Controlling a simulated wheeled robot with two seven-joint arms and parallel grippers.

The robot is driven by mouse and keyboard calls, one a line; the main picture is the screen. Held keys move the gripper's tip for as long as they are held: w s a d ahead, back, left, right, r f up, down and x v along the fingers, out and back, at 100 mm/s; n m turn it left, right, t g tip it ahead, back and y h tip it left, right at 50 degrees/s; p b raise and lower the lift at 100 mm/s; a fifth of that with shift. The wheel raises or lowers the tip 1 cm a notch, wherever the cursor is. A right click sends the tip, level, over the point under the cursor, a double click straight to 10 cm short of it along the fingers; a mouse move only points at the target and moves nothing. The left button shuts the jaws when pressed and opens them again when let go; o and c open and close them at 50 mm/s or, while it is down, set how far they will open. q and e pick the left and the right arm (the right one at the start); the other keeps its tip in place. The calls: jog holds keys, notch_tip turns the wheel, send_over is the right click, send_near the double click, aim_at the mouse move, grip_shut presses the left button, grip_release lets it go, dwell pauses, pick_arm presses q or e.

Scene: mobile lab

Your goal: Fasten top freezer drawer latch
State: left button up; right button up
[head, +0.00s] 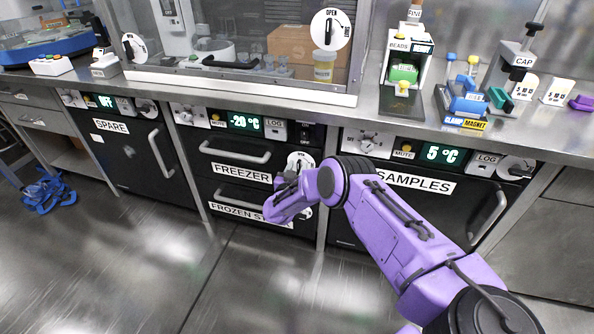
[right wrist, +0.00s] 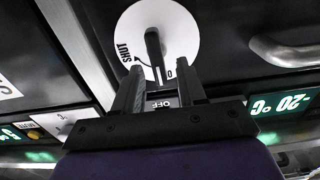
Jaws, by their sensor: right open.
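The freezer's top drawer, with its FREEZER label (head: 243,174) and bar handle (head: 235,152), looks closed at the centre of the head view. Its round white latch dial (head: 297,158) is at the drawer's right end, partly hidden by my right gripper and arm. In the right wrist view, the white dial (right wrist: 187,28) shows the word SHUT and a black lever (right wrist: 153,46). My right gripper (right wrist: 161,75) is open in front of the dial, with the lever in line with the gap between its fingers. Contact cannot be told. My left gripper is not in view.
The FROZEN drawer (head: 236,196) lies below. The SPARE unit (head: 130,160) stands left and the SAMPLES unit (head: 400,215) right, behind my right arm. The counter (head: 300,95) overhangs above. The floor (head: 150,270) in front is clear, apart from a blue object (head: 42,190) far left.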

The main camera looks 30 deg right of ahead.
jog(key=shift+w+d, duration=0.2)
jog(key=shift+d, duration=0.05)
grip_shut()
jog(key=shift+a, duration=0.15)
